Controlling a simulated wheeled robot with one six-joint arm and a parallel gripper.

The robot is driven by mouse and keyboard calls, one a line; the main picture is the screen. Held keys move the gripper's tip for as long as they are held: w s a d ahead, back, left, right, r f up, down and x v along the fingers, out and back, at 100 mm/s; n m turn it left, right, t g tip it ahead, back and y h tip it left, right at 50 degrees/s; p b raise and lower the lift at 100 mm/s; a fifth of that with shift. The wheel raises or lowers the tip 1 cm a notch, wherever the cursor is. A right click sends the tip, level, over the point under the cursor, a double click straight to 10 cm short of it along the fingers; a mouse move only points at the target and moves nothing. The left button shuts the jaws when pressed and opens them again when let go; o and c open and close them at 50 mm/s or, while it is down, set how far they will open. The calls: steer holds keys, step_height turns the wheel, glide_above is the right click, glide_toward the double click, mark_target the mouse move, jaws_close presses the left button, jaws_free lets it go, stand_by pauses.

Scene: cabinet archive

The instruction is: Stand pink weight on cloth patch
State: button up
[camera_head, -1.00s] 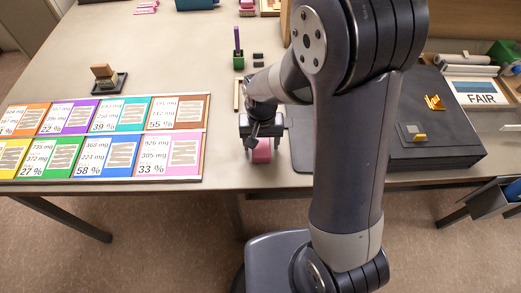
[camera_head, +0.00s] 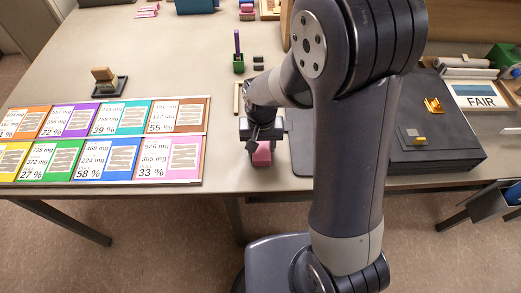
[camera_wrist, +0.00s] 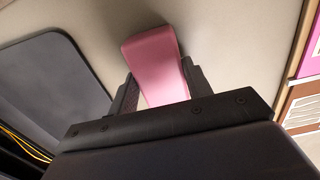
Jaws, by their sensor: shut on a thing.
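The pink weight (camera_head: 262,154) is a pink block near the front edge of the table, between the colour card board and the black case. In the wrist view the pink weight (camera_wrist: 154,62) sits between the two dark fingers of my gripper (camera_wrist: 160,92). My gripper (camera_head: 262,145) is shut on it from above in the head view. I cannot tell whether the weight touches the table.
The black case (camera_head: 450,145) stands to the right, with a dark flat panel (camera_wrist: 45,75) beside my gripper. The colour card board (camera_head: 100,178) lies to the left. A stamp on a dark pad (camera_head: 105,85) and a green pen holder (camera_head: 239,64) stand farther back.

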mark_target(261, 147)
steer(key=shift+r, duration=0.15)
steer(key=shift+r+p, duration=1.85)
steer(key=shift+r, duration=0.55)
